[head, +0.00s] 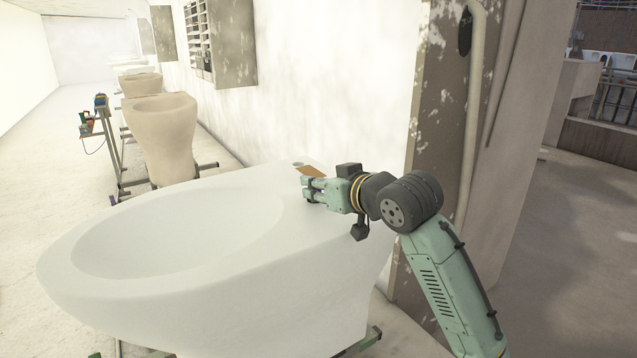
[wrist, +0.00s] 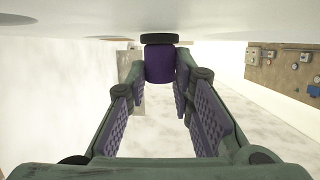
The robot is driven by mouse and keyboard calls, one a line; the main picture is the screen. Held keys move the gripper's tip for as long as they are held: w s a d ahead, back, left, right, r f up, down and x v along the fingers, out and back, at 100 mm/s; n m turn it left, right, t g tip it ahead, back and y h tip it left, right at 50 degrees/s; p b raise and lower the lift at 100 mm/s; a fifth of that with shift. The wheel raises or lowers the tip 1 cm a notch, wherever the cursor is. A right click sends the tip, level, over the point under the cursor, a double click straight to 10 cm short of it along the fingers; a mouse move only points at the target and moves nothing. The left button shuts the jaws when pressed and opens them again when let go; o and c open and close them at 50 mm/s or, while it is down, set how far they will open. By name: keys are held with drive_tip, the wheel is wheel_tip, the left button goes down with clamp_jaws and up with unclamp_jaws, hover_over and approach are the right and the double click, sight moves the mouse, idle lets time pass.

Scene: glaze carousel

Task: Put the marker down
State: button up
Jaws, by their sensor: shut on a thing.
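In the wrist view my gripper (wrist: 160,82) is shut on the marker (wrist: 160,64), a short purple cylinder between the fingertips. A black round end (wrist: 159,38) of the marker faces the white surface along the top of that view. It is at or very close to that surface; I cannot tell whether it touches. In the head view my gripper (head: 308,188) is low over the back right rim of the large white basin (head: 230,290). The marker cannot be made out there.
A flat brown piece (head: 312,171) and a small grey round thing (head: 298,163) are on the rim just beyond my gripper. The basin's hollow lies to the left. A wall and a worn pillar (head: 440,120) stand close behind my arm. A beige basin (head: 161,130) stands farther back.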

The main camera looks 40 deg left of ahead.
drive_tip(key=shift+f, duration=0.15)
drive_tip(key=o, duration=0.9)
